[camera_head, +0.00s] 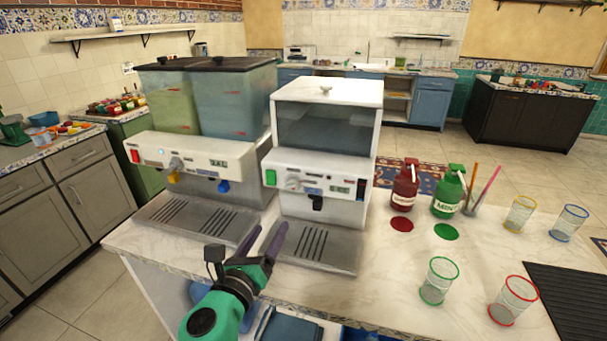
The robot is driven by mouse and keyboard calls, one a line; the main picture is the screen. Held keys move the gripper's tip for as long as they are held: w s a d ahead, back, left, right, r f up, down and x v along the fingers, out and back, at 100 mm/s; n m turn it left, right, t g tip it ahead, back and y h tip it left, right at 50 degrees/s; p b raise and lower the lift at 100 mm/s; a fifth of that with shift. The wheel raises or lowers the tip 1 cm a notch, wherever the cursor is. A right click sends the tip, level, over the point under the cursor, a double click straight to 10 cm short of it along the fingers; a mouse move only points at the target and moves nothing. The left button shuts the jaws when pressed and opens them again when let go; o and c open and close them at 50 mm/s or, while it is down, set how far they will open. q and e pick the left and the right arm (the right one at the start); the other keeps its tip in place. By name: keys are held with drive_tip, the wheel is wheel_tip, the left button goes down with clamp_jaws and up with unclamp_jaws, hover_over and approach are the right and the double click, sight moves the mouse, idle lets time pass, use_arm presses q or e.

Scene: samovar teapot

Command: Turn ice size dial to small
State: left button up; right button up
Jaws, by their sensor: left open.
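A white machine (327,160) with a dark see-through bin stands on the marble counter. It appears to be the ice machine. Its front panel carries a round pale dial (293,182), with a green switch (270,178) to the left and a small display (340,190) to the right. The dial's markings are too small to read. A black spout (317,203) is below the panel, over a slotted grey drip tray (325,262). My left gripper (266,236) is open and empty, its purple fingers apart, in front of and below the dial. My right gripper is not in view.
A two-tank drink dispenser (205,158) stands close on the left, with its own drip tray (160,228). Red (404,190) and green (448,196) pump bottles stand right of the machine. Several glasses, including a green-rimmed one (438,285), are farther right. The counter's centre is clear.

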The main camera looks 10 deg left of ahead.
use_arm(q)
drive_tip(key=r, duration=0.1)
drive_tip(key=p, duration=0.2)
approach(290, 190)
drive_tip(key=w, duration=0.1)
drive_tip(key=shift+m, duration=0.3)
drive_tip(key=w, duration=0.8)
drive_tip(key=shift+w+d+f, duration=0.2)
drive_tip(key=shift+d, duration=0.15)
drive_tip(key=shift+w, duration=0.1)
clamp_jaws()
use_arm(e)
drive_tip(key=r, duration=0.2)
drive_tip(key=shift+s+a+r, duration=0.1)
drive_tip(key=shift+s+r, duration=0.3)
